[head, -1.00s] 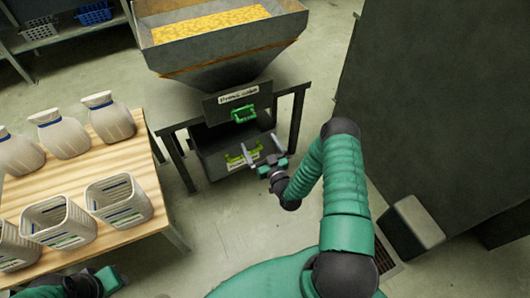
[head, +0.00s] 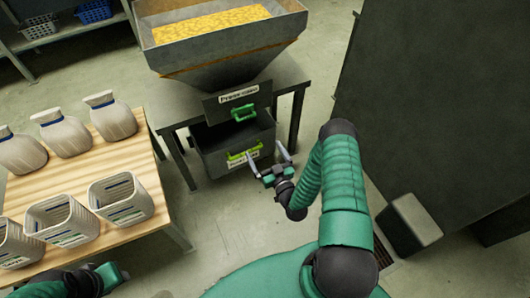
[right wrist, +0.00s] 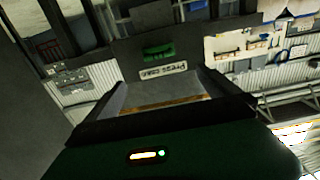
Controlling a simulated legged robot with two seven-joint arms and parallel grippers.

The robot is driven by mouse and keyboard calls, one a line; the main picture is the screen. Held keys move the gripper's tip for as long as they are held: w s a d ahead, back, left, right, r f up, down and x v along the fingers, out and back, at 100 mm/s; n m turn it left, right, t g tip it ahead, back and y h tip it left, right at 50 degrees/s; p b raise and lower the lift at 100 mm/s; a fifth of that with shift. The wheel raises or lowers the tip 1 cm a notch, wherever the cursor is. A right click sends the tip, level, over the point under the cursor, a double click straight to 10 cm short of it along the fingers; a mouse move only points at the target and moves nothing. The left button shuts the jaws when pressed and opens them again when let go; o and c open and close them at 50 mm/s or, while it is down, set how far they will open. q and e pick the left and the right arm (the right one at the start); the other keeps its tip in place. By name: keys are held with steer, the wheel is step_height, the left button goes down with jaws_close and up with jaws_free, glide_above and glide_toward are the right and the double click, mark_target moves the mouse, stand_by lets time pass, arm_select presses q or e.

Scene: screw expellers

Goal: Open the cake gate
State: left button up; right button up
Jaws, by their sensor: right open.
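The cake gate, a dark plate (head: 224,103) with a "Press cake" label, stands at the front of the hopper's base in the head view. Its dark green handle (head: 243,112) is on its lower part. In the right wrist view the handle (right wrist: 158,52) and the upside-down label (right wrist: 163,71) show near the top middle. My right gripper (head: 269,156) is open and empty, below and right of the handle, apart from it, near the bin's front. My left gripper (head: 112,277) shows only partly at the lower left; its jaws are unclear.
The hopper (head: 222,50) holds yellow material. A large dark cabinet (head: 440,110) is at right.

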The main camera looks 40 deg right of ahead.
steer(key=p+v, duration=0.2)
steer(key=v, duration=1.5)
steer(key=shift+p, duration=0.3)
steer(key=shift+w, duration=0.1)
